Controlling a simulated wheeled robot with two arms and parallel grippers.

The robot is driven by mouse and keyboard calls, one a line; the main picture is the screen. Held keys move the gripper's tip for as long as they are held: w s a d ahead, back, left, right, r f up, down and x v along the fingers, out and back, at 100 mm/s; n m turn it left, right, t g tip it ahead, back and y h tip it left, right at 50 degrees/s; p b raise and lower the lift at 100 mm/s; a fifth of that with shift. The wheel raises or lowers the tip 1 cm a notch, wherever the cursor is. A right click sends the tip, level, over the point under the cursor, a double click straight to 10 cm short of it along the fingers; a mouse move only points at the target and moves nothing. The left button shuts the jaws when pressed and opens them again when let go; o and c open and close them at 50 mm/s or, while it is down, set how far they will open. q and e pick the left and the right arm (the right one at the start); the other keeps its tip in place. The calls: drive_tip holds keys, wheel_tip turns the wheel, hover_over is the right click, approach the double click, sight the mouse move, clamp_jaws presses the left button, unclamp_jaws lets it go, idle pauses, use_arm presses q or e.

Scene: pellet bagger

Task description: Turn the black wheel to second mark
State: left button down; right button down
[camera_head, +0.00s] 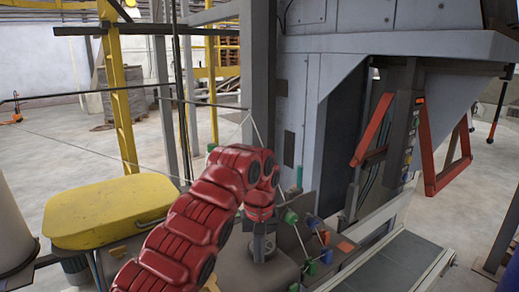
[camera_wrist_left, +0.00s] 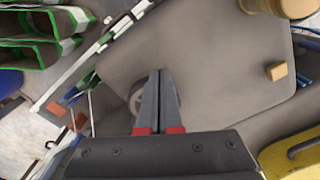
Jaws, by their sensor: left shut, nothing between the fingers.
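My left gripper (camera_head: 262,250) hangs below the red arm wrist, fingers pointing down over a grey machine surface. In the left wrist view the two fingers of the left gripper (camera_wrist_left: 159,74) lie together, shut with nothing between them. Behind the fingers a round grey part (camera_wrist_left: 136,100) shows partly on the grey plate (camera_wrist_left: 210,50); the fingers hide much of it. I cannot tell whether it belongs to the black wheel, or whether the fingers touch it. No black wheel or marks can be clearly made out. My right gripper is not in view.
A yellow cover (camera_head: 110,212) stands left of the arm. Small green and blue fittings (camera_head: 312,222) sit just right of the gripper. A tan block (camera_wrist_left: 276,71) is on the plate. A conveyor (camera_head: 395,262) lies at right, below a large grey machine (camera_head: 400,45).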

use_arm(q)
drive_tip(key=shift+w+a, duration=0.15)
drive_tip(key=shift+a, duration=0.35)
drive_tip(key=shift+a+r, duration=0.1)
idle(0.4)
drive_tip(key=shift+s, duration=0.2)
drive_tip(key=shift+p, duration=0.3)
drive_tip(key=r+p, duration=0.5)
drive_tip(key=p, duration=0.1)
drive_tip(key=shift+s+r, duration=0.2)
drive_tip(key=shift+r, duration=0.2)
drive_tip(key=shift+w, duration=0.1)
